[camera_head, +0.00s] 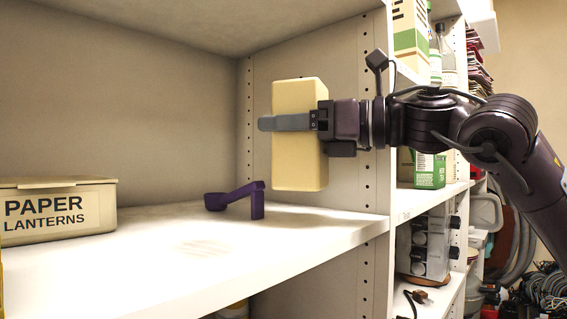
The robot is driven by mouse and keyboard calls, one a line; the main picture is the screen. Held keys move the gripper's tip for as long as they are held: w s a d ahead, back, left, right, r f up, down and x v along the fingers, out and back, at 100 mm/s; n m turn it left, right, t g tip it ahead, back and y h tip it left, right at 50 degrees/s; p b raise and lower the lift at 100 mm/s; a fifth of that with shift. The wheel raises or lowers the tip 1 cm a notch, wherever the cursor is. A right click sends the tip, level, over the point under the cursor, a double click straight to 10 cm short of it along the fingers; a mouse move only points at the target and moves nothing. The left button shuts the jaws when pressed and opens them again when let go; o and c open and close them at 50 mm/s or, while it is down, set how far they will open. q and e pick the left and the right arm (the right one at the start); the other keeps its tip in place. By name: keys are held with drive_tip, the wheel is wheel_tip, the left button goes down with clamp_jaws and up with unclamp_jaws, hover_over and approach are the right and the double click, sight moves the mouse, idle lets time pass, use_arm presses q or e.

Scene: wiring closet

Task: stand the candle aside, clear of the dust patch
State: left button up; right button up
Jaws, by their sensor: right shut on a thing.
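The candle (298,160) is a tall cream block, held upright. My right gripper (282,123) comes in from the right and is shut on its upper middle, one grey finger across its front. The candle's bottom seems to be a little above the white shelf (130,262), near the shelf's right side panel. The dust patch (203,247) is a faint greyish smudge on the shelf, left of and nearer than the candle. The candle is apart from it. My left gripper is not in view.
A purple scoop-like object (257,199) stands on the shelf between the dust patch and the candle. A box labelled paper lanterns (60,207) sits at the left. The perforated side panel (375,230) bounds the shelf at right. Bare shelf lies around the patch.

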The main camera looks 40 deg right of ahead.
sight(288, 158)
drive_tip(key=shift+f, duration=0.25)
drive_tip(key=f, duration=0.1)
drive_tip(key=f+b, duration=0.1)
drive_tip(key=f, duration=0.1)
drive_tip(key=shift+s+a, duration=0.15)
drive_tip(key=shift+a, duration=0.05)
drive_tip(key=shift+f, duration=0.3)
drive_tip(key=shift+d+f, duration=0.1)
drive_tip(key=shift+d, duration=0.1)
drive_tip(key=shift+a, duration=0.1)
drive_tip(key=shift+f+b, duration=0.15)
drive_tip(key=shift+b, duration=0.2)
drive_tip(key=o, duration=1.4)
drive_tip(key=shift+o, duration=0.2)
